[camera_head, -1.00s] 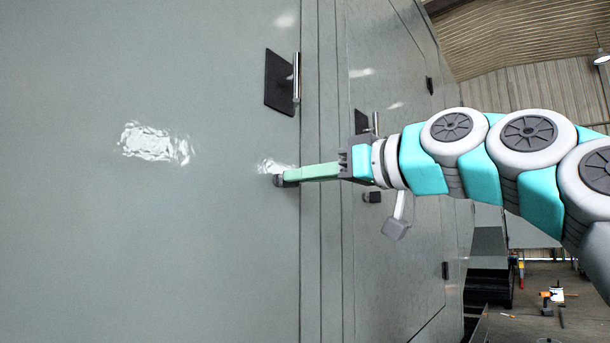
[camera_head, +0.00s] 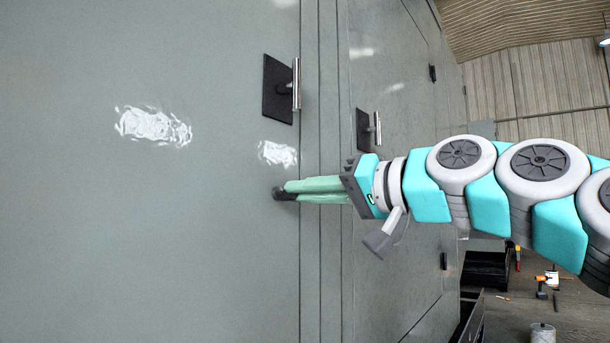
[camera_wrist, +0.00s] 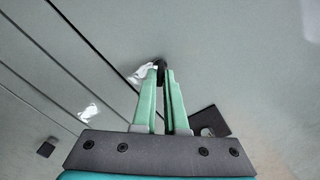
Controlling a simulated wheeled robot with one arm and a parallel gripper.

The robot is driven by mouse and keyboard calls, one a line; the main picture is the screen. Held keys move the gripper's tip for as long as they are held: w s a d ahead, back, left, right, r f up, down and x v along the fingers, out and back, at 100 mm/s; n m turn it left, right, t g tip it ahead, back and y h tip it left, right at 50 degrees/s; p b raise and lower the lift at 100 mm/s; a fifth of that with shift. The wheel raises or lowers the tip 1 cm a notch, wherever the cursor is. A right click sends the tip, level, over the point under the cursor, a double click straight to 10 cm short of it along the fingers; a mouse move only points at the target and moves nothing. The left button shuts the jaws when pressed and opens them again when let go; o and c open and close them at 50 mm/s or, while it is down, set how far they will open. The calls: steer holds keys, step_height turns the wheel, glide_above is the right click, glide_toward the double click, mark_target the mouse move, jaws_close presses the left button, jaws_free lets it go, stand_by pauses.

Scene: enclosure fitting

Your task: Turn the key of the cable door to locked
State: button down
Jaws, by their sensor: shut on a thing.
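The key (camera_head: 278,193) is a small dark piece on the large grey door (camera_head: 150,240), near that door's right edge. My gripper (camera_head: 287,191) reaches it from the right, with its pale green fingers shut on it. In the wrist view, the dark key (camera_wrist: 160,64) shows at the tips of the two fingers (camera_wrist: 163,76). The fingers cover much of the key, so its exact angle and any lock marking cannot be read.
A black handle plate with a metal bar (camera_head: 279,89) stands out above the key. A second handle (camera_head: 364,130) is on the adjoining grey panel to the right. Tools and a bench lie far off at lower right.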

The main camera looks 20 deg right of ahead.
steer(key=shift+m+p, duration=3.8)
steer(key=shift+m, duration=1.1)
steer(key=shift+f, duration=0.1)
steer(key=c, duration=1)
jaws_free()
steer(key=shift+o, duration=0.2)
steer(key=shift+d, duration=0.1)
steer(key=b+v, duration=0.1)
steer(key=v, duration=0.6)
steer(key=shift+s, duration=0.3)
steer(key=shift+d, duration=0.15)
